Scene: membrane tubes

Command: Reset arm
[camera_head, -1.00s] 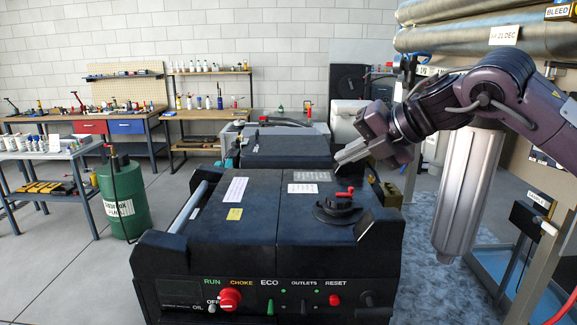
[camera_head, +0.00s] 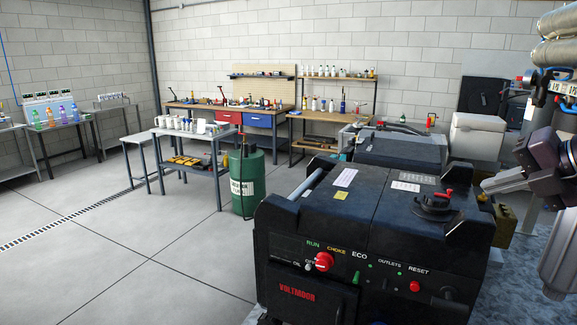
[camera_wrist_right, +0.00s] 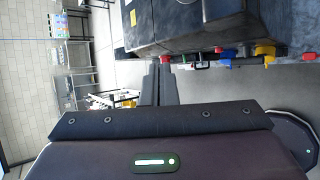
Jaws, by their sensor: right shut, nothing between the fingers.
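My right gripper (camera_head: 500,182) is at the right edge of the head view, to the right of a black generator (camera_head: 330,235). Its fingers point left, and they look shut with nothing between them. In the right wrist view the gripper's two fingers (camera_wrist_right: 158,85) lie side by side, close together, with the generator's dark body (camera_wrist_right: 200,25) beyond them. My left gripper is not in view.
The generator carries a red knob (camera_head: 324,262) and switches on its front. A green drum (camera_head: 246,180) stands left of it, beside a steel cart (camera_head: 196,150). Workbenches line the back wall. The floor (camera_head: 130,235) at left is clear.

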